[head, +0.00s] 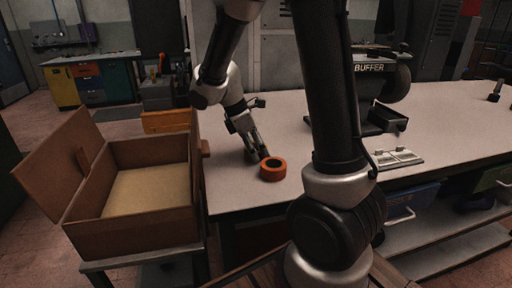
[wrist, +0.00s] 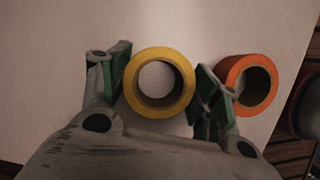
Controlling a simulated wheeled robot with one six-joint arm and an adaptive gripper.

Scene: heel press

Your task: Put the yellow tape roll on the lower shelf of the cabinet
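The yellow tape roll (wrist: 160,108) lies between the two fingers of my gripper (wrist: 162,90) in the wrist view, with its open hole facing the camera. One finger is close against each side of it. I cannot tell whether they press on it or leave a small gap. In the head view my gripper (head: 258,152) points down low over the white worktop, and the yellow roll is hidden there. The cabinet's lower shelf cannot be made out for certain.
An orange tape roll (wrist: 249,85) lies just right of the right finger; in the head view this orange roll (head: 272,169) is in front of my gripper. An open cardboard box (head: 165,235) stands left of the worktop (head: 235,190). A metal plate (head: 398,160) and a buffer machine (head: 380,85) are to the right.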

